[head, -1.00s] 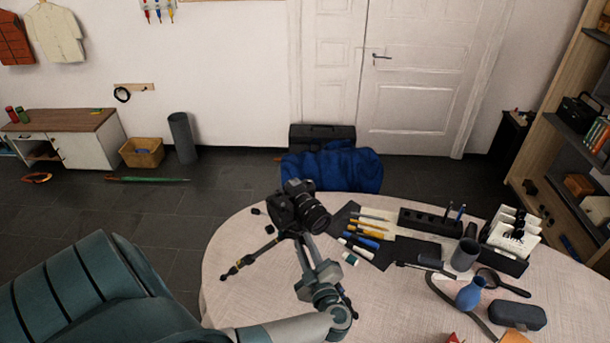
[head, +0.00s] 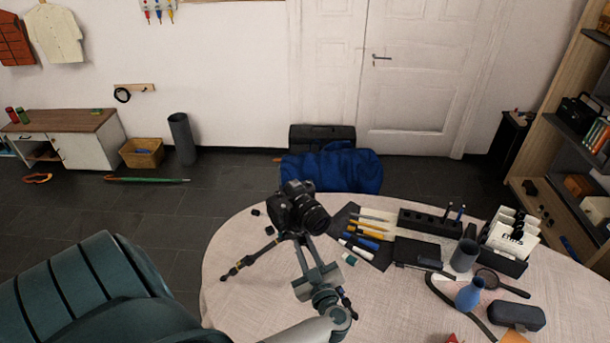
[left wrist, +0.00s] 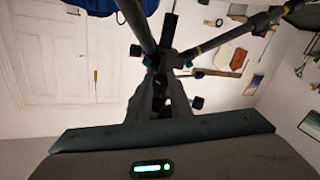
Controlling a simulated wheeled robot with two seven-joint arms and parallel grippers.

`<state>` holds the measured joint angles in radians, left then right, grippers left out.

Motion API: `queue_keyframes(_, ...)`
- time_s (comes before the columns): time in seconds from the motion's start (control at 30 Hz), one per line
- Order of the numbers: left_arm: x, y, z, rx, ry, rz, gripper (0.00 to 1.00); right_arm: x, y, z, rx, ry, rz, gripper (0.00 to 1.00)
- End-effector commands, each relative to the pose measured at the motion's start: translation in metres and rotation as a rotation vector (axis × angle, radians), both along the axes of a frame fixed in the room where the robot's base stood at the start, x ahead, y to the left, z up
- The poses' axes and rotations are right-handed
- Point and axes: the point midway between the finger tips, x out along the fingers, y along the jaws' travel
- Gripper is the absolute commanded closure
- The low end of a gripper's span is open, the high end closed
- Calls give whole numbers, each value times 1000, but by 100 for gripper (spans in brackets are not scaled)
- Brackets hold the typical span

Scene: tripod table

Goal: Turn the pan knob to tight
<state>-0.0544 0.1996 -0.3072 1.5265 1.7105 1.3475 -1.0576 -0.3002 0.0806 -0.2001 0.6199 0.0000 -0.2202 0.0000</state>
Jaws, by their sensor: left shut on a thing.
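A black camera (head: 298,208) sits on top of a tripod (head: 250,261) at the left side of the round table. My left gripper (head: 306,243) reaches up from below, just under the camera, with its fingers closed at the tripod head. The pan knob is hidden between or behind the fingers in the head view. In the left wrist view my left gripper (left wrist: 168,92) is closed at the tripod head, where the dark legs (left wrist: 215,38) meet; the gripped part cannot be made out clearly. My right gripper is not in view.
The cloth-covered table (head: 250,300) holds pens on a dark mat (head: 345,219), a black organiser (head: 430,222), a grey cup (head: 465,255), a blue vase (head: 470,293) and a dark case (head: 517,315). The table's front left is bare.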

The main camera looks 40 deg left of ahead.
Motion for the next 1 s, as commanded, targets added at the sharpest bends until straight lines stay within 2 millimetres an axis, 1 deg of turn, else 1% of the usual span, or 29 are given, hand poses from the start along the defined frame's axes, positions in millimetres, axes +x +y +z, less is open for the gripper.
queue_keyframes(0.2, -1, -1, -2, 78, 144, 2, 100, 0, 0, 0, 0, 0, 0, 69)
queue_keyframes(0.4, -1, 0, -1, 130, 234, 1, 100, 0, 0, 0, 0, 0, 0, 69)
queue_keyframes(0.63, -1, 0, -1, 156, 275, 1, 100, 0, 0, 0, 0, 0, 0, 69)
queue_keyframes(0.97, 0, 0, -1, 158, 277, 0, 100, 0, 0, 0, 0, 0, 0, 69)
queue_keyframes(1.0, 0, 0, -1, 158, 277, 0, 77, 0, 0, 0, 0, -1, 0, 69)
